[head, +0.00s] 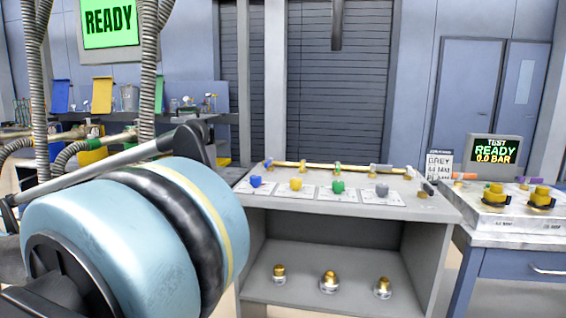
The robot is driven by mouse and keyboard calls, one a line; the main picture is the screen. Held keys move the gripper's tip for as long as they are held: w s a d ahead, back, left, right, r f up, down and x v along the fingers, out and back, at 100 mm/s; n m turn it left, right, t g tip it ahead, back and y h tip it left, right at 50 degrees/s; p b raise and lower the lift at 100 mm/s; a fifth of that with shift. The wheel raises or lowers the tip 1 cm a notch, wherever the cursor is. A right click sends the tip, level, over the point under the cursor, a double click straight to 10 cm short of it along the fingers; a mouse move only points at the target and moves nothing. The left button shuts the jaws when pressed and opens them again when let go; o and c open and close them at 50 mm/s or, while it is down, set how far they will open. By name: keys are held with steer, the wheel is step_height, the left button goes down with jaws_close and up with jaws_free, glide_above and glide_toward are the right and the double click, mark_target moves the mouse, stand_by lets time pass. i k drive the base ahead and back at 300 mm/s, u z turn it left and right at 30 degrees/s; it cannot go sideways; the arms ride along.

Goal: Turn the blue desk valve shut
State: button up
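The blue desk valve (255,182) is a small blue knob at the left end of a row on the grey desk (424,213). A white printed card lies around its foot. It is too small to tell whether it is open or shut. A yellow knob (295,184), a green knob (338,187) and a grey knob (382,190) stand to its right. My gripper is not in view, and nothing is seen touching the blue valve.
A brass pipe (315,168) runs along the desk's back. Several brass fittings stand on the shelf (305,299) below. The lower left is blocked close to the camera.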

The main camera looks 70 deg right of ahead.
mark_target(270, 162)
steer(key=z, duration=2.65)
